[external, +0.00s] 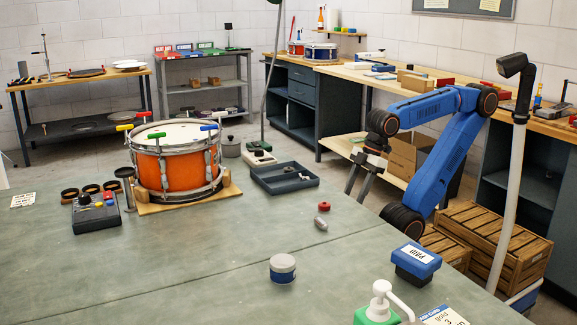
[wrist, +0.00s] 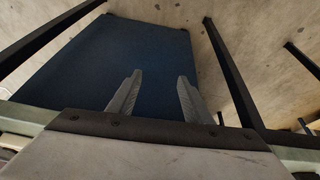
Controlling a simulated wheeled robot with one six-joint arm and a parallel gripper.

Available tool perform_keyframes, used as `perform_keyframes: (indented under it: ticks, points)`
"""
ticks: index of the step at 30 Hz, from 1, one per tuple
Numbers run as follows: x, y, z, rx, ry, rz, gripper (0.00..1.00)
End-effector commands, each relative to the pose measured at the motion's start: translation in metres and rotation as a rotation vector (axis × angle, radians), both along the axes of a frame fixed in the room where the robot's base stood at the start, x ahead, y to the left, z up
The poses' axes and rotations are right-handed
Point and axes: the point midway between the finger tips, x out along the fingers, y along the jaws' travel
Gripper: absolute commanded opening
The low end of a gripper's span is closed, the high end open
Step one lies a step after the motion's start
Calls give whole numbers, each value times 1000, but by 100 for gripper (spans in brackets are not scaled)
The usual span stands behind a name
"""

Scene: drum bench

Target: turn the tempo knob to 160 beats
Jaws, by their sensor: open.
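A dark control box (external: 97,213) with a round black knob (external: 84,199) and small coloured buttons sits at the left of the green bench in the external view. A smaller cream box (external: 260,158) with a dark knob-like top stands behind the drum. I cannot tell which knob is the tempo knob, and no dial marks are legible. My gripper (external: 356,179) is open and empty at the bench's right edge, fingers pointing down, far from both boxes. In the wrist view my gripper's fingers (wrist: 160,76) are apart, with a dark blue panel (wrist: 150,45) beyond. No knob shows there.
An orange drum (external: 172,163) on a wooden stand is beside the control box. A dark tray (external: 284,178), a red knob-like piece (external: 324,206), a tin (external: 282,268), a blue box (external: 416,262) and a pump bottle (external: 379,305) stand on the bench. The bench's middle is mostly clear.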

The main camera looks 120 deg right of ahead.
Motion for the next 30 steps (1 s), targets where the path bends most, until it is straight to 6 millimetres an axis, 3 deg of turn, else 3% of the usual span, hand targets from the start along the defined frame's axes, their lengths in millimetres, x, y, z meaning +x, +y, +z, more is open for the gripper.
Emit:
perform_keyframes:
  ticks: [6, 15, 23, 30]
  points:
    - [48, -24, 69, -75, 72, 132, 46]
    - [114, -72, 155, -150, 184, 346, 46]
    - [167, -127, 217, -179, 273, 549, 46]
    - [207, -187, 262, -176, 341, 743, 46]
